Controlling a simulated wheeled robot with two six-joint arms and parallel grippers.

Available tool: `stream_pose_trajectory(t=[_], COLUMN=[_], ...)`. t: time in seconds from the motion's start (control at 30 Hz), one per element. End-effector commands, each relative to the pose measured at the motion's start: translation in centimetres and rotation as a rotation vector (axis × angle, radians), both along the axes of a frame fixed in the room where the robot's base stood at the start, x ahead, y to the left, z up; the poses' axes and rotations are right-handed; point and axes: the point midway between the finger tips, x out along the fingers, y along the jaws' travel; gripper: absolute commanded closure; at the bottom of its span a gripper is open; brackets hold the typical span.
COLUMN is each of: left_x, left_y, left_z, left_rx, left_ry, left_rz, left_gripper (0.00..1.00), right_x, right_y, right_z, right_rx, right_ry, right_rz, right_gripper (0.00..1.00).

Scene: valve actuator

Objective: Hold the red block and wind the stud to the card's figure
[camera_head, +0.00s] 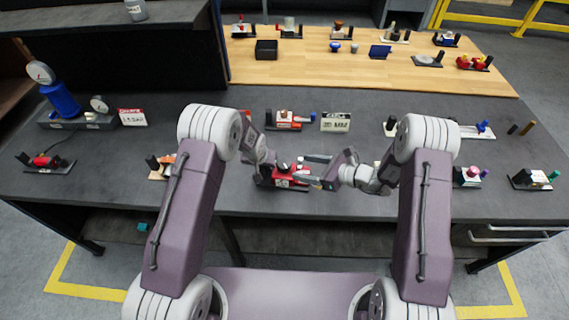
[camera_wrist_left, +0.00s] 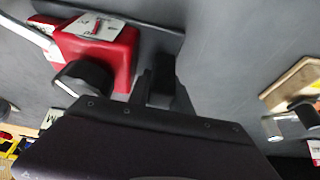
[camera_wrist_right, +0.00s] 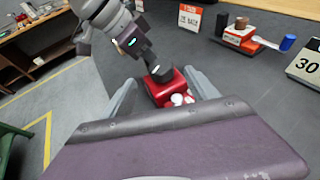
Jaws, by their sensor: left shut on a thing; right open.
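The red block (camera_head: 291,181) stands near the front middle of the dark bench. My left gripper (camera_wrist_left: 120,82) is shut on it, with black fingers on either side of its red body (camera_wrist_left: 107,52). A white label with a dark mark is on its top. In the right wrist view the red block (camera_wrist_right: 168,88) shows between my right fingers, with small white round parts (camera_wrist_right: 178,99) on its near end; which is the stud I cannot tell. My right gripper (camera_head: 318,170) is open, just right of the block.
A red-topped card (camera_head: 132,117) stands by a blue pump with gauges (camera_head: 62,100) at left. A red fixture with a blue-ended handle (camera_head: 287,119) is behind the block. Several small fixtures stand at right and on the wooden top (camera_head: 300,68).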

Motion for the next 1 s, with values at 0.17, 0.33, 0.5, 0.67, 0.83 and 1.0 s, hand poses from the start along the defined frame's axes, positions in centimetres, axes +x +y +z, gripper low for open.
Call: stream_pose_trajectory(t=[0.17, 0.33, 0.5, 0.67, 0.83, 1.0], left_x=[-0.1, -0.1, -0.1, -0.1, -0.1, -0.1], left_y=[0.0, 0.0, 0.0, 0.0, 0.0, 0.0], left_z=[-0.1, -0.1, -0.1, -0.1, -0.1, -0.2], left_rx=[0.000, 0.000, 0.000, 0.000, 0.000, 0.000], left_ry=[0.004, 0.004, 0.004, 0.004, 0.004, 0.004], left_rz=[0.000, 0.001, 0.001, 0.001, 0.001, 0.001], left_gripper=[1.00, 1.00, 1.00, 1.00, 1.00, 1.00], right_x=[1.8, 3.1, 3.7, 3.8, 3.8, 3.7], right_y=[3.8, 6.3, 7.3, 7.3, 7.3, 7.3], right_z=[-1.8, -2.9, -3.4, -3.4, -3.4, -3.4], right_rx=[-0.001, -0.001, -0.001, -0.002, -0.002, -0.001], right_ry=[-0.002, -0.003, -0.003, -0.003, -0.003, -0.003], right_rz=[0.006, 0.006, 0.003, 0.002, 0.002, 0.003], right_gripper=[0.32, 0.32, 0.32, 0.32, 0.57, 0.95])
